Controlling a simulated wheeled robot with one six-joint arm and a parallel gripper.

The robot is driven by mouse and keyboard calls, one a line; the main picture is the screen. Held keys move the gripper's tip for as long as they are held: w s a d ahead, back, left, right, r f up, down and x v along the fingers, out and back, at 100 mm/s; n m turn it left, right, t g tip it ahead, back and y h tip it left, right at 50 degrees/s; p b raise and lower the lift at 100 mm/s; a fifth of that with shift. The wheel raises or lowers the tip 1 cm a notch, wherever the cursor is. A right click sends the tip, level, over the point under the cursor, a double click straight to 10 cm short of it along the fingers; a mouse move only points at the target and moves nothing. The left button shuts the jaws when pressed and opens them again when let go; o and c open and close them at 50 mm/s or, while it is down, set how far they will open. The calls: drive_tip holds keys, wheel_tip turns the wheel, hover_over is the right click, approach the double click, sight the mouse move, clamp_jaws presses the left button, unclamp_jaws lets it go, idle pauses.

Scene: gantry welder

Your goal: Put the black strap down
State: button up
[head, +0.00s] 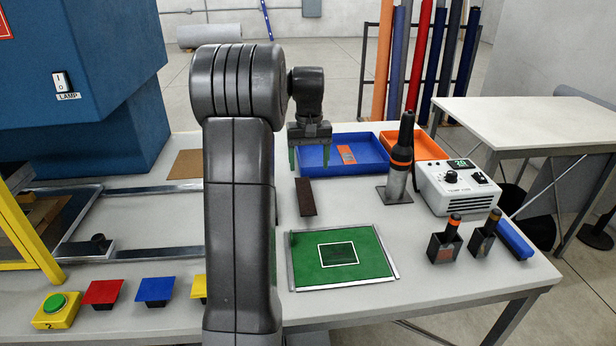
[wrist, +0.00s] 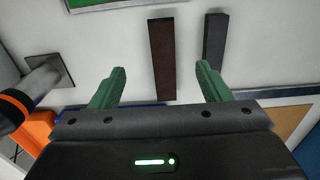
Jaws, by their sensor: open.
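My gripper (head: 310,158) is open and empty above the table, in front of the blue tray; its green fingers also show in the wrist view (wrist: 162,70). A dark brown strip (head: 305,197) lies flat on the table just in front of the gripper. In the wrist view this brown strip (wrist: 162,58) lies between the fingertips' lines, apart from both. A dark grey-black strip (wrist: 214,38), likely the black strap, lies flat beside it, near the right finger. In the head view my arm seems to hide it.
A green mat (head: 376,262) with a white-outlined rectangle lies at the front. Behind are a blue tray (head: 331,168) and an orange tray (head: 428,147). A black tool on a stand (head: 397,180) and a white control box (head: 455,190) stand right. Metal rails (head: 150,253) lie left.

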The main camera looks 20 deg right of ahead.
hover_over(305, 195)
wheel_tip(305, 195, down, 9)
drive_tip(key=shift+w+r, duration=0.1)
drive_tip(key=shift+f+p, duration=0.8)
drive_tip(key=shift+f, duration=1.9)
drive_tip(key=c, duration=1.1)
